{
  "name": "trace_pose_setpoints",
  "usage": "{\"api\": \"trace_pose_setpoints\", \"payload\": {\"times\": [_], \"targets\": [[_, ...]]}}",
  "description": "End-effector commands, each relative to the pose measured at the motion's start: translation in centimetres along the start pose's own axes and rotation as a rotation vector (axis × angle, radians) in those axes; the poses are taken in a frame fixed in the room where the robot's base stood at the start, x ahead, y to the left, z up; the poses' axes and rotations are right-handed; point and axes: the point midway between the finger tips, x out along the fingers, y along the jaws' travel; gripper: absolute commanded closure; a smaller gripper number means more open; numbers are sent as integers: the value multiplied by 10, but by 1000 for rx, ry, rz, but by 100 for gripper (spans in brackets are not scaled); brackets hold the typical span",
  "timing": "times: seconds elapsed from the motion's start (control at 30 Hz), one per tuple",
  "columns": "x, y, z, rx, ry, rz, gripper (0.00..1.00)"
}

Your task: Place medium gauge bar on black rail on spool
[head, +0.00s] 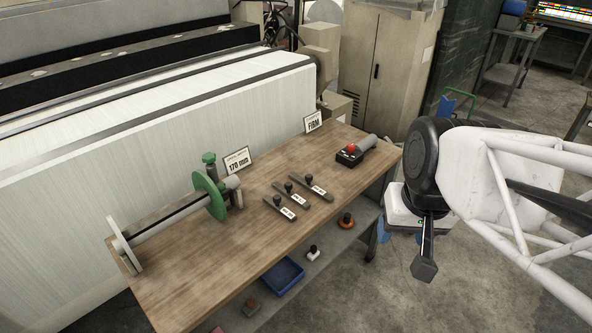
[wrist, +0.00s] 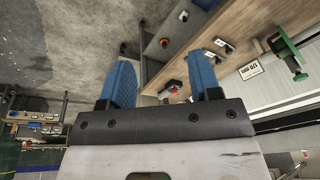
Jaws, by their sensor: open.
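Three flat grey gauge bars with black knobs and white labels lie side by side on the wooden table: a front bar (head: 279,208), a middle bar (head: 291,195) and a back bar (head: 314,187). Their labels are too small to read, so I cannot tell which is medium. The spool (head: 209,195) lies left of them, with a green flange, a pale end disc and a black rail (head: 168,217) along its top. My gripper (wrist: 162,72) is open and empty, with blue fingers apart. It hangs off the table's right side, away from the bars.
The wooden table (head: 190,285) has signs reading 170 mm (head: 237,161) and FIRM (head: 312,122). A black box with a red button (head: 351,150) stands at its right end. A lower shelf holds a blue tray (head: 282,277) and small knobbed parts. The white loom is behind.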

Motion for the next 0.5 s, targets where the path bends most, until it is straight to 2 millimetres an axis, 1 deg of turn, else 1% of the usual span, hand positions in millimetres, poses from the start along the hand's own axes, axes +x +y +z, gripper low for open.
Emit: {"api": "trace_pose_setpoints", "payload": {"times": [0.17, 0.5], "targets": [[14, -16, -21, 97, -60, -80, 43], [50, -54, -75, 360, -208, -270, 43]]}}
